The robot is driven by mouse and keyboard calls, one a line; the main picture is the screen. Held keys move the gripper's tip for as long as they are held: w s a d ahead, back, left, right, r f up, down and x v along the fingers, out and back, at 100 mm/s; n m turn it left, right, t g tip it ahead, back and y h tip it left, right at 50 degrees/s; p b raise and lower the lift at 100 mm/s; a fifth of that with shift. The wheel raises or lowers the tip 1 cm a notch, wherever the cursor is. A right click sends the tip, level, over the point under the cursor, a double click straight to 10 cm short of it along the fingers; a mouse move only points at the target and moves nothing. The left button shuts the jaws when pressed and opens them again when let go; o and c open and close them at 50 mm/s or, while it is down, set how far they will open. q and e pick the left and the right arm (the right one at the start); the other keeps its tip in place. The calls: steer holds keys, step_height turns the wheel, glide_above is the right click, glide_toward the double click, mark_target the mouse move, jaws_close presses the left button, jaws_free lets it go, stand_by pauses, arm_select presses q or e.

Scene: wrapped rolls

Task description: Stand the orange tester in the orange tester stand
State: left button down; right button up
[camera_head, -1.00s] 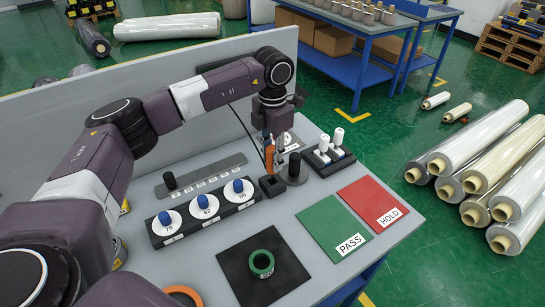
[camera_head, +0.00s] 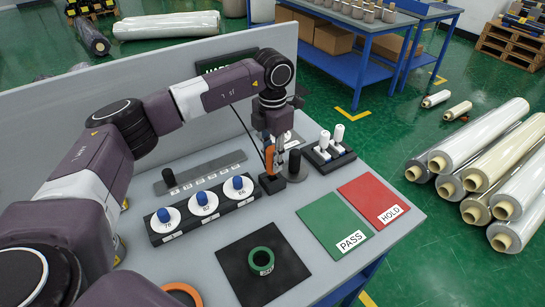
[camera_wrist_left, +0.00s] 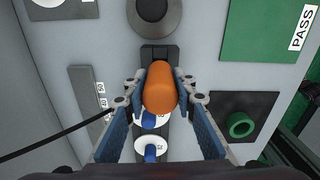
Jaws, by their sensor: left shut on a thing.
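My left gripper (camera_head: 270,148) is shut on the orange tester (camera_head: 269,160) and holds it about upright over the small black tester stand (camera_head: 272,185). The tester's lower end meets the stand's top in the head view; I cannot tell how deep it sits. In the left wrist view the tester (camera_wrist_left: 160,88) is between the two fingers, seen from its rounded top end. It hides most of the dark stand (camera_wrist_left: 158,52) below. My right gripper is not in view.
A dark post (camera_head: 294,164) stands close to the right of the stand. A black rack with white-topped items (camera_head: 330,155) is farther right. A block with blue knobs (camera_head: 203,210) lies to the left. Green PASS (camera_head: 333,226) and red HOLD (camera_head: 373,200) mats lie to the right.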

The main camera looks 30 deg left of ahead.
arm_select(q)
steer(key=shift+f+b, duration=0.8)
steer(key=shift+f, duration=0.5)
steer(key=c, duration=1.5)
jaws_free()
step_height(320, 180, up, 12)
steer(key=shift+r, duration=0.1)
